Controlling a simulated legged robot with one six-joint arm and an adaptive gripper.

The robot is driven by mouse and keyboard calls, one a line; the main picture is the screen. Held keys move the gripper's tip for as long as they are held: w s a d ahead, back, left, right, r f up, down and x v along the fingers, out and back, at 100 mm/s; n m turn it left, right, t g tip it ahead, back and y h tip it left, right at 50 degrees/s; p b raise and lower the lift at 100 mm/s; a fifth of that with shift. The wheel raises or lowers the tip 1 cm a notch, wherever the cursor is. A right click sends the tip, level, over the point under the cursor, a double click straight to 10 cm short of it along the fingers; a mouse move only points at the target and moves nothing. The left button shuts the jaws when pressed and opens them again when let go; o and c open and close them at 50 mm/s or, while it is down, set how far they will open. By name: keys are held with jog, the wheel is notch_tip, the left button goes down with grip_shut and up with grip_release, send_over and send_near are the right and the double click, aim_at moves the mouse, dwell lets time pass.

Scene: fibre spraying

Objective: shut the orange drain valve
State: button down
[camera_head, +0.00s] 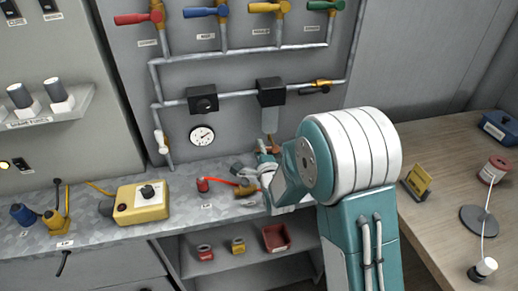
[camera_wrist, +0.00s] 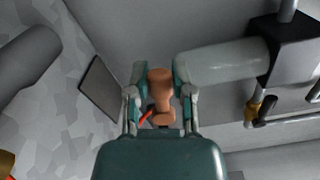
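The orange drain valve (camera_head: 270,146) hangs below the clear bowl (camera_head: 271,120) of the black filter unit on the back panel. In the wrist view the orange drain valve (camera_wrist: 160,92) stands between my two fingers, with its wide head near the fingertips. My gripper (camera_wrist: 160,82) has a finger against each side of it, with no clear gap on either side. In the head view my gripper (camera_head: 264,160) is just below the bowl, partly hidden by my wrist. The valve's lower part is hidden there too.
Above are red, blue, yellow and green valve handles (camera_head: 221,11) on pipes. A gauge (camera_head: 202,136) is to the left. A yellow control box (camera_head: 140,203) and a small red object (camera_head: 203,185) are on the grey counter (camera_head: 180,226). A wooden desk (camera_head: 440,215) is at right.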

jog(key=shift+s+f+n, duration=0.1)
jog(key=shift+f+n, duration=0.7)
jog(key=shift+n, duration=0.6)
jog(key=shift+c, duration=2.4)
grip_release()
jog(key=shift+r, duration=0.1)
jog(key=shift+s+d, duration=0.1)
jog(key=shift+s, duration=0.25)
jog(key=v, duration=1.1)
